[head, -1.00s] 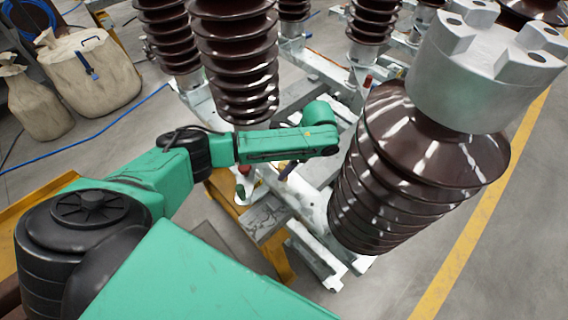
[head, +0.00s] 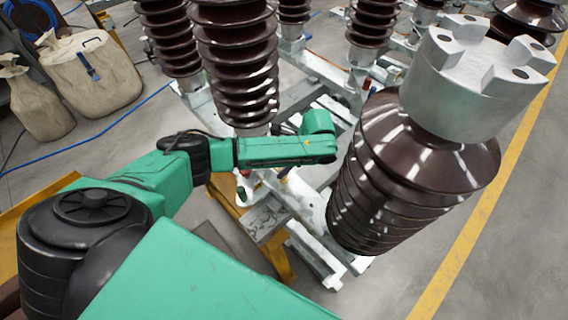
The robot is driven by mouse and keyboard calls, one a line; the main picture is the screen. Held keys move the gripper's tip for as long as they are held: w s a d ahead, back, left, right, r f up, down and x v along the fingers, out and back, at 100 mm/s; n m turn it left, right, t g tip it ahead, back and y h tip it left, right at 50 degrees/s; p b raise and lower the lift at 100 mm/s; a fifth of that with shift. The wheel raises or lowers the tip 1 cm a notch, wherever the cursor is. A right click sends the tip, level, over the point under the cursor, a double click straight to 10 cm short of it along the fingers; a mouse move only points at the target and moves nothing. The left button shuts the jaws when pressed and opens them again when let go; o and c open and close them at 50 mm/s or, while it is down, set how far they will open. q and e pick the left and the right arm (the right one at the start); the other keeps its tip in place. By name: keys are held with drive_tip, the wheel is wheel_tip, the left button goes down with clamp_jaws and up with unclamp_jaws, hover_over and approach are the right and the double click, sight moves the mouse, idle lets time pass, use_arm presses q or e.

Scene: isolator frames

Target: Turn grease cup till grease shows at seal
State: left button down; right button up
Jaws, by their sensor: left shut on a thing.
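My left arm comes in from the left, and its green wrist (head: 318,122) is over the pale metal isolator frame (head: 310,205), between the brown ribbed insulators. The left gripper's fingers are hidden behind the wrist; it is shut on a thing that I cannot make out. No grease cup or grease at a seal can be told apart at this size. My right gripper is not in view.
A large brown insulator (head: 405,165) with a grey metal cap (head: 462,95) stands close on the right of the wrist. Another insulator (head: 236,60) stands behind the forearm. Sacks (head: 90,75) and a blue hose lie at left. Floor beyond the yellow line (head: 490,200) is clear.

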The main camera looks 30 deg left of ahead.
use_arm(q)
drive_tip(key=m+p, duration=0.2)
drive_tip(key=m+t+p, duration=0.1)
drive_tip(key=m+p, duration=0.1)
drive_tip(key=shift+r+t, duration=0.3)
drive_tip(key=shift+r, duration=0.05)
drive_tip(key=m+t+p, duration=0.2)
drive_tip(key=m+p, duration=0.2)
drive_tip(key=m, duration=0.1)
drive_tip(key=shift+m, duration=0.3)
drive_tip(key=m+p, duration=0.1)
drive_tip(key=m, duration=0.1)
drive_tip(key=m+t+h+p, duration=0.1)
drive_tip(key=m, duration=0.1)
drive_tip(key=shift+f+m+h+p, duration=0.15)
drive_tip(key=shift+m+h+p, duration=0.15)
drive_tip(key=shift+p, duration=0.05)
drive_tip(key=shift+f+m+t+h+p, duration=0.1)
drive_tip(key=shift+m+t+h+p, duration=0.4)
drive_tip(key=shift+m, duration=1.5)
drive_tip(key=shift+h, duration=0.3)
drive_tip(key=shift+c, duration=2)
unclamp_jaws()
